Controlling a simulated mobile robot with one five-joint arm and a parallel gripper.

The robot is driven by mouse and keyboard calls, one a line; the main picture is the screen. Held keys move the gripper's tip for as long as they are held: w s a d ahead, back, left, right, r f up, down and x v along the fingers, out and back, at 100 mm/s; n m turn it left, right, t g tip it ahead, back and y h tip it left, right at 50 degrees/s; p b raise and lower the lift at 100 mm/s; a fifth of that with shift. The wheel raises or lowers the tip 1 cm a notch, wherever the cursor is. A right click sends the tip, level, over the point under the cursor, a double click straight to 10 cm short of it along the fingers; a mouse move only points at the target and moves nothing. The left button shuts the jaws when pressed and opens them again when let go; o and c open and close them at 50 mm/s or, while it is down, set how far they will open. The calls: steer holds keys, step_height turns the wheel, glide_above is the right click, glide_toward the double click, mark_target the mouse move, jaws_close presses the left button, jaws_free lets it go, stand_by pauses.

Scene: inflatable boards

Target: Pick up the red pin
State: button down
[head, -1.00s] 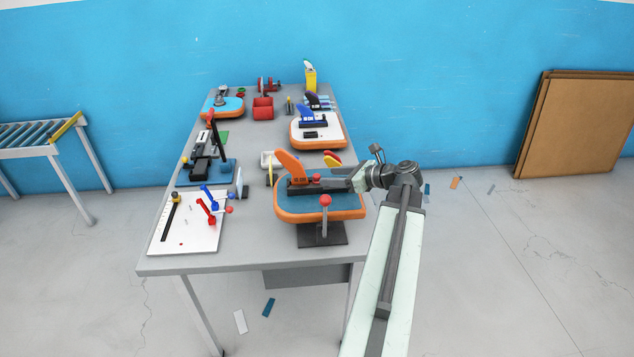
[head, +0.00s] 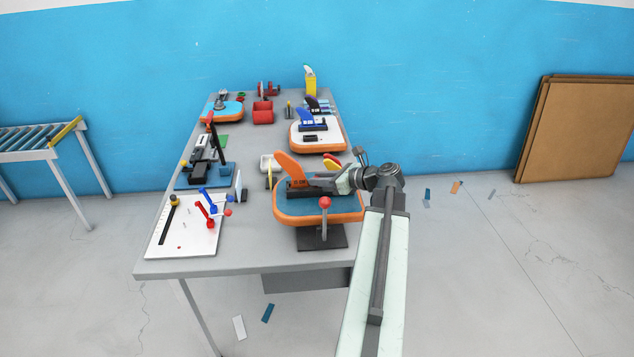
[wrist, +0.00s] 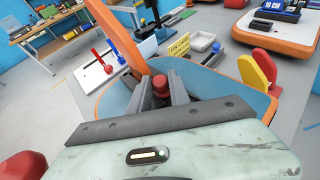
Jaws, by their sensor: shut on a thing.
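In the wrist view the red pin (wrist: 161,86) stands between the two fingers of my gripper (wrist: 162,93), which are shut on it. In the head view my gripper (head: 318,180) reaches in from the right over the near orange-rimmed blue board (head: 345,204), beside the orange fin (head: 291,166). The pin is hidden behind my gripper there. The orange fin also shows in the wrist view (wrist: 117,38), just beyond the left finger. The pin's lower end is hidden, so I cannot tell whether it is clear of its seat.
A red-knobbed lever (head: 325,203) stands at the board's near edge. Yellow and red fins (head: 332,162) stand behind my gripper. A white sheet (head: 184,236) with red and blue tools lies to the left. A white-topped board (head: 318,136) sits farther back.

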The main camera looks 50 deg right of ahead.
steer(key=shift+r, duration=0.1)
steer(key=shift+r+p, duration=0.35)
steer(key=shift+p, duration=0.1)
step_height(320, 180, up, 3)
steer(key=p, duration=0.3)
steer(key=shift+r, duration=0.2)
steer(key=s+d+p, duration=0.1)
steer(key=s, duration=1.5)
steer(key=shift+d+r, duration=0.25)
steer(key=shift+r, duration=0.1)
